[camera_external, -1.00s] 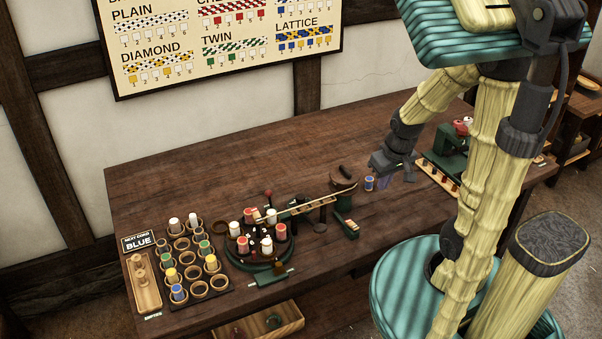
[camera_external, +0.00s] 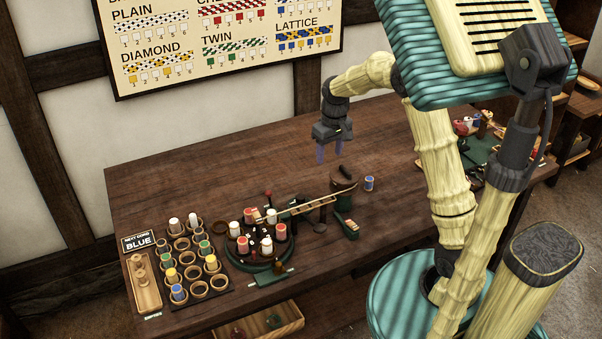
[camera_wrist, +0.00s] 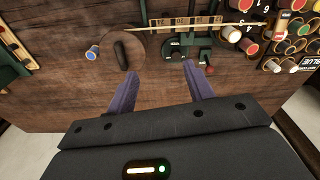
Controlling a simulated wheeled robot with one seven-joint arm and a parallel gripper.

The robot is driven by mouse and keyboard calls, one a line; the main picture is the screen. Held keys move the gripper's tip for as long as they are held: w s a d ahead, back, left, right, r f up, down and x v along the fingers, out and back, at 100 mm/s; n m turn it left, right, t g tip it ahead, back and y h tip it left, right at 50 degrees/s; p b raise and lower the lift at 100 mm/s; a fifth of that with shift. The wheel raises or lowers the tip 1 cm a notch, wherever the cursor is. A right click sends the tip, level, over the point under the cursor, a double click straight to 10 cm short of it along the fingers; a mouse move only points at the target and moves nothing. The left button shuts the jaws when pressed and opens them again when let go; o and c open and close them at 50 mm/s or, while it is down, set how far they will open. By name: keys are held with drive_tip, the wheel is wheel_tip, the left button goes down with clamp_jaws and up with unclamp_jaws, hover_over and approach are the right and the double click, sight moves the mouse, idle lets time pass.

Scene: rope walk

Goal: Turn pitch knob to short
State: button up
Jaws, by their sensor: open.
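A round wooden drum with a dark bar handle on top, which looks like the pitch knob (camera_external: 344,176), stands at the right end of the braiding machine. It also shows in the wrist view (camera_wrist: 122,56), its bar pointing roughly up and down the picture. I cannot read any setting marks. My gripper (camera_external: 331,152) hangs with its fingers down above the table, behind and slightly left of the knob in the external view. In the wrist view its two purple fingers (camera_wrist: 163,72) are apart with nothing between them. The knob lies beyond the left fingertip, untouched.
A blue spool (camera_external: 369,183) stands just right of the knob. A long wooden strip (camera_external: 308,206) runs left to the green carousel (camera_external: 262,263) of spools. A spool rack (camera_external: 190,262) is at far left. The back of the table is clear.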

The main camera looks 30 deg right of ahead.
drive_tip(key=n+b, duration=0.2)
drive_tip(key=b, duration=0.1)
hover_over(301, 196)
wheel_tip(301, 196, down, 5)
drive_tip(key=shift+a+r+g, duration=0.25)
drive_tip(key=shift+g, duration=0.25)
wheel_tip(301, 196, down, 17)
drive_tip(key=shift+d+f+p, duration=0.15)
drive_tip(key=shift+f+p, duration=0.05)
drive_tip(key=shift+p, duration=0.75)
drive_tip(key=c, duration=1)
